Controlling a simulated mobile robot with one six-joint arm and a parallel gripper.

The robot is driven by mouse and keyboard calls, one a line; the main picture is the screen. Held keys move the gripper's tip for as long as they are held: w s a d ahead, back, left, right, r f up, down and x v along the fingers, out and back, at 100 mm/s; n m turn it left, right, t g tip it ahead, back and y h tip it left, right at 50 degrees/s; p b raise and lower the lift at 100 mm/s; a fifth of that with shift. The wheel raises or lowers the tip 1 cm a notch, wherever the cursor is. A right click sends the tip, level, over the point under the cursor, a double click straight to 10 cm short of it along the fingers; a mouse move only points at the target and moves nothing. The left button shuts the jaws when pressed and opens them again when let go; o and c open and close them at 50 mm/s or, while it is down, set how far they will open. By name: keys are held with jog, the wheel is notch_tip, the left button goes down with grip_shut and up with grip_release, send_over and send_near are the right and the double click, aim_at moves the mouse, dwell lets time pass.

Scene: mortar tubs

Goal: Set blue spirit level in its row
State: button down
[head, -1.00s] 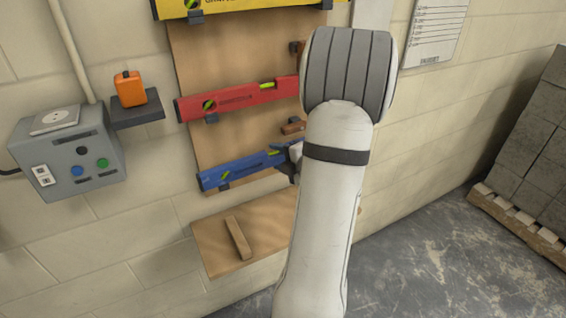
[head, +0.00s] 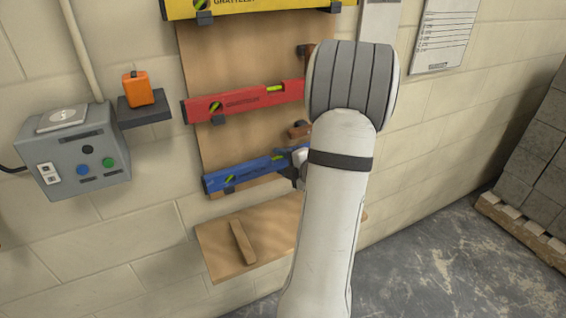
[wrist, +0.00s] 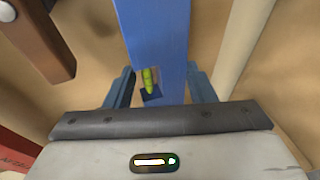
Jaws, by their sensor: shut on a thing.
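The blue spirit level (head: 243,174) lies along the lowest row of the wooden wall board (head: 205,60), tilted slightly up to the right. A dark bracket (head: 229,189) shows at its lower left part; I cannot tell whether they touch. My gripper (wrist: 160,92) is shut on the blue level (wrist: 152,35) near its yellow-green vial. In the head view my arm hides the level's right end and most of my gripper. The red spirit level (head: 245,101) is in the row above, and the yellow one (head: 270,6) is at the top.
A wooden shelf (head: 275,232) with a wood strip (head: 242,242) sits below the board. A grey control box (head: 75,155) and an orange case (head: 138,90) on a small dark shelf are at left. Stacked blocks (head: 540,150) stand at right. A brown wooden piece (wrist: 38,40) is near my gripper.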

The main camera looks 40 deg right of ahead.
jog(key=shift+f, duration=0.15)
jog(key=c, duration=0.6)
grip_release()
jog(key=shift+o, duration=0.2)
jog(key=shift+s, duration=0.15)
jog(key=s+a+p, duration=0.2)
jog(key=s, duration=0.6)
jog(key=shift+s, duration=0.3)
jog(key=shift+a, duration=0.1)
